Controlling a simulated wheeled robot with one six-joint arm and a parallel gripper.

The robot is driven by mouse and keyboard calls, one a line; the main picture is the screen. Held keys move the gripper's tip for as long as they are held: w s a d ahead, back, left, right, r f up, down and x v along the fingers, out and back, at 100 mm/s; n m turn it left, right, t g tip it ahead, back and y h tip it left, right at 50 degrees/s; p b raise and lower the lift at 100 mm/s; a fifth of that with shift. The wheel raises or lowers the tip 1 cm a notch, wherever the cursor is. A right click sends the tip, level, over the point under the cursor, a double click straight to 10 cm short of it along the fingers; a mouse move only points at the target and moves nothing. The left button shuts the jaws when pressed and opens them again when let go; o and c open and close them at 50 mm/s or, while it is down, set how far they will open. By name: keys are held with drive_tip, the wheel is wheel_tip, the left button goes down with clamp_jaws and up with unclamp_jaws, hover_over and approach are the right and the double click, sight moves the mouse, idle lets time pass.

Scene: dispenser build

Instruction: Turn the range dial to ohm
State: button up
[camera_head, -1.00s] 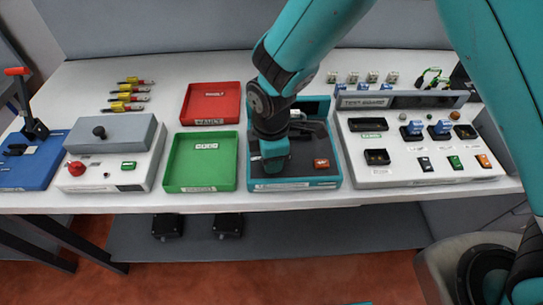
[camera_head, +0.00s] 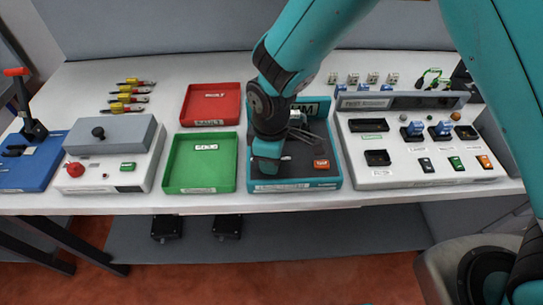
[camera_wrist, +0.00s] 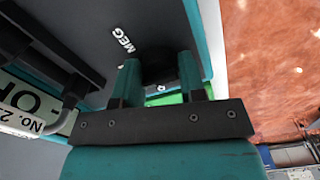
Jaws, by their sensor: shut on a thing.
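The range dial (camera_wrist: 158,70) is a dark round knob in the wrist view, on the dark face of a teal-rimmed unit (camera_head: 295,184). My gripper (camera_wrist: 160,78) is shut on it, one teal finger on each side. In the head view my gripper (camera_head: 266,163) is low over the left part of the unit and hides the dial.
An orange-red button (camera_head: 321,164) is at the unit's right. Left of the unit are a green tray (camera_head: 201,187) and a red tray (camera_head: 212,88). A white test panel (camera_head: 400,182) stands close on the right. A plate marked "No. 2" (camera_wrist: 25,105) shows in the wrist view.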

drive_tip(key=o, duration=0.9)
drive_tip(key=shift+r, duration=0.15)
wheel_tip(320, 180, up, 17)
drive_tip(key=b, duration=0.2)
drive_tip(key=shift+r, duration=0.1)
